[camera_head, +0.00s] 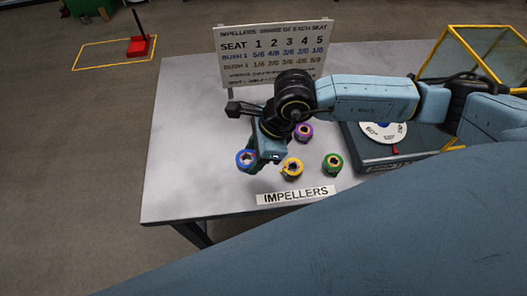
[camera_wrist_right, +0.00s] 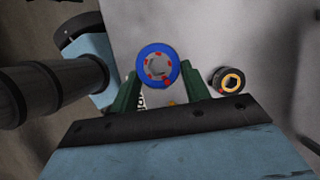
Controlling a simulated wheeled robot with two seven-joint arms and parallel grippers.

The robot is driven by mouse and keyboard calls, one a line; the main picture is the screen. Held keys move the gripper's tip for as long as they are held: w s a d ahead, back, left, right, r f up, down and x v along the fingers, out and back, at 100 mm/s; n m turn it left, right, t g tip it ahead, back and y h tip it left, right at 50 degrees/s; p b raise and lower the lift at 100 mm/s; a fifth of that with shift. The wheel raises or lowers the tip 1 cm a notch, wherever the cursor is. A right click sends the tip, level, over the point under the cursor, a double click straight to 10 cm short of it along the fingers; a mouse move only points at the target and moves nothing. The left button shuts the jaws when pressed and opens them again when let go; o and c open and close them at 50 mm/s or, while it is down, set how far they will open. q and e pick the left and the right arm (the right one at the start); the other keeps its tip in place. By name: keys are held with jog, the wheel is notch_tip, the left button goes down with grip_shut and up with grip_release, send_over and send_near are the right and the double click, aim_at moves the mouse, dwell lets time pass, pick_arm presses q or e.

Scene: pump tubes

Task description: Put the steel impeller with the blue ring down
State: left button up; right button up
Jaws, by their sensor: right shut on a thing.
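The steel impeller with the blue ring (camera_head: 243,157) is at the left end of a loose group of impellers on the table. In the right wrist view the same impeller (camera_wrist_right: 158,64) sits between my green fingers, its steel hub facing the camera. My right gripper (camera_head: 252,166) is shut on it, and the fingers show on either side of it in the wrist view (camera_wrist_right: 160,82). I cannot tell whether its underside touches the table. My left gripper is not in view.
The yellow-ringed (camera_head: 292,169), green-ringed (camera_head: 333,163) and purple-ringed (camera_head: 304,132) impellers stand to the right. An "IMPELLERS" label (camera_head: 297,196) lies in front. A seat chart (camera_head: 272,52) stands behind. The table (camera_head: 185,150) is bare at left. A yellow-framed case (camera_head: 480,52) is at right.

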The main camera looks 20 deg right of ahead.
notch_tip(320, 180, down, 7)
jog(key=shift+r+b, duration=0.2)
jog(key=shift+b, duration=0.5)
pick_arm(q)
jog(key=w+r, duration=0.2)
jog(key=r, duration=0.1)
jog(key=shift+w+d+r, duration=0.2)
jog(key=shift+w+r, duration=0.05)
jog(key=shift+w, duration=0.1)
pick_arm(e)
jog(key=shift+f, duration=0.15)
jog(key=o, duration=1.2)
jog(key=shift+f, duration=0.1)
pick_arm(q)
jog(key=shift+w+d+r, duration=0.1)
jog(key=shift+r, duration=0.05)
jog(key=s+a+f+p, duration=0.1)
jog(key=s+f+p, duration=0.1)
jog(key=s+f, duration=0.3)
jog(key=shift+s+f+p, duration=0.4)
pick_arm(e)
jog(key=v, duration=1.2)
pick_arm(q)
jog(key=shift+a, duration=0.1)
